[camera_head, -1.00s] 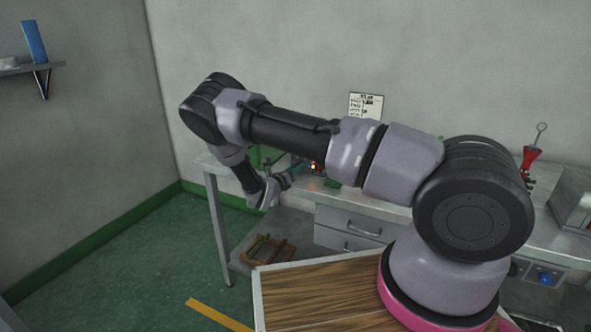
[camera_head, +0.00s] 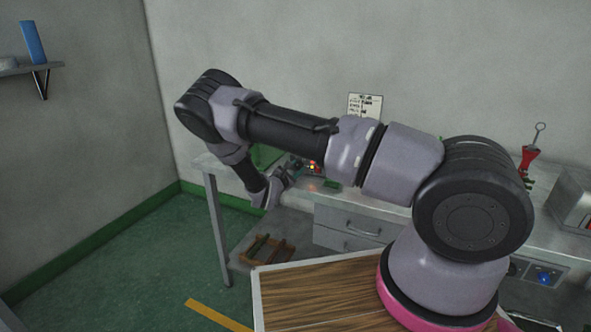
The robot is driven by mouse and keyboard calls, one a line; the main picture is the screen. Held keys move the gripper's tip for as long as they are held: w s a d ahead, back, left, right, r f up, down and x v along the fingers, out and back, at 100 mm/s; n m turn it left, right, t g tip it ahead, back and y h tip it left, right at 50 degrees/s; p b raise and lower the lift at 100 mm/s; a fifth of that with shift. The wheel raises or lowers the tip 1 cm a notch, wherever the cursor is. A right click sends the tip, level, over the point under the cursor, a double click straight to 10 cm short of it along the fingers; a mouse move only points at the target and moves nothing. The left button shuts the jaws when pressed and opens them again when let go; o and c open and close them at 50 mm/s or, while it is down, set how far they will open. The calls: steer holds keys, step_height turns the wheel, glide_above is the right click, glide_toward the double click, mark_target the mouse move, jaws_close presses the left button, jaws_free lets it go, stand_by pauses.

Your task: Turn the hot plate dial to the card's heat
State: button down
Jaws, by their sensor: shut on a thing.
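My gripper (camera_head: 290,171) is at the front of the bench's left part, small and partly lost against my wrist. It is shut at the front of the hot plate (camera_head: 312,167), on what looks like its dial, which the fingers hide. The hot plate is mostly hidden behind my arm; a small red and yellow glow shows on it. The dial's setting cannot be read. The card (camera_head: 365,107) is on the wall above the bench, with dark lines of writing too small to read.
The grey bench (camera_head: 372,192) has drawers (camera_head: 347,222) below. A small green thing (camera_head: 331,184) lies near the hot plate. A red tool (camera_head: 529,158) stands at the right, beside a metal box (camera_head: 575,198). A wooden crate (camera_head: 268,252) sits on the low shelf.

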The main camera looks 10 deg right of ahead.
steer(key=m, duration=0.4)
steer(key=shift+s+f, duration=0.1)
steer(key=m, duration=0.4)
steer(key=shift+d+f+y, duration=0.1)
steer(key=shift+y, duration=0.3)
steer(key=m+t, duration=0.1)
steer(key=m, duration=0.3)
steer(key=shift+f+m, duration=0.1)
steer(key=shift+m, duration=2.5)
steer(key=c, duration=0.5)
jaws_free()
steer(key=v, duration=1.1)
steer(key=shift+f, duration=0.1)
